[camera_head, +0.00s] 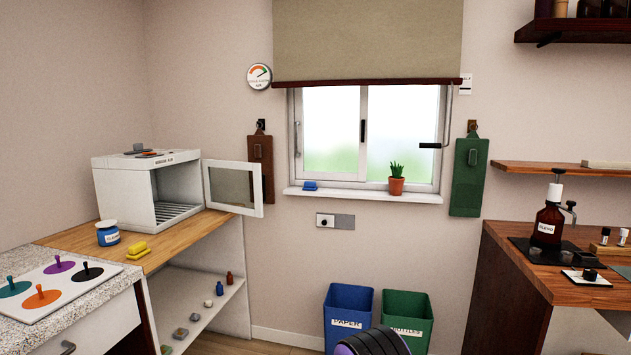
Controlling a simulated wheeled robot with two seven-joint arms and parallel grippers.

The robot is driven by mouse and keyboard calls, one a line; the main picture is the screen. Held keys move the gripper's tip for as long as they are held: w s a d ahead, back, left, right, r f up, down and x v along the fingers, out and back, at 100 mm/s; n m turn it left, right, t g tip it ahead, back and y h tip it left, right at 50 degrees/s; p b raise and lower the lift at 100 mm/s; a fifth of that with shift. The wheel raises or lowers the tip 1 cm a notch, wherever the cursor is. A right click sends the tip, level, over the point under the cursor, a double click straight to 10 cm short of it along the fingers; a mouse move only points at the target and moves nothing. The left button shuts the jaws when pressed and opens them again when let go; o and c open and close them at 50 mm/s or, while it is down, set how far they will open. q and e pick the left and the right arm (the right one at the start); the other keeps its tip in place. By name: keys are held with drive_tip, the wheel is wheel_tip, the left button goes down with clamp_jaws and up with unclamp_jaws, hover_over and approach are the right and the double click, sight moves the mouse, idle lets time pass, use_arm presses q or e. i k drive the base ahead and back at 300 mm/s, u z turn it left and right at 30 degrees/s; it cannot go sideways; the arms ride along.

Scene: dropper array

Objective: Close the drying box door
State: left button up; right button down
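The drying box (123,189) is a white box on the wooden counter at the left. Its front is open and shows a slatted rack inside. Its door (257,190), a white frame with a see-through pane, stands wide open, swung out to the right of the box. Neither of my grippers can be made out. A dark rounded part with a purple band shows at the bottom edge, and I cannot tell what it is.
A blue-and-white jar (108,233) and a yellow block (138,250) stand on the counter before the box. Small items lie on the box top. Blue (349,305) and green (406,310) bins stand on the floor. A brown bottle (548,222) stands on the right counter.

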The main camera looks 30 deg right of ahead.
sight(258, 212)
drive_tip(key=z, duration=0.6)
drive_tip(key=i, duration=0.9)
drive_tip(key=z, duration=0.75)
drive_tip(key=i, duration=0.95)
drive_tip(key=u, duration=0.1)
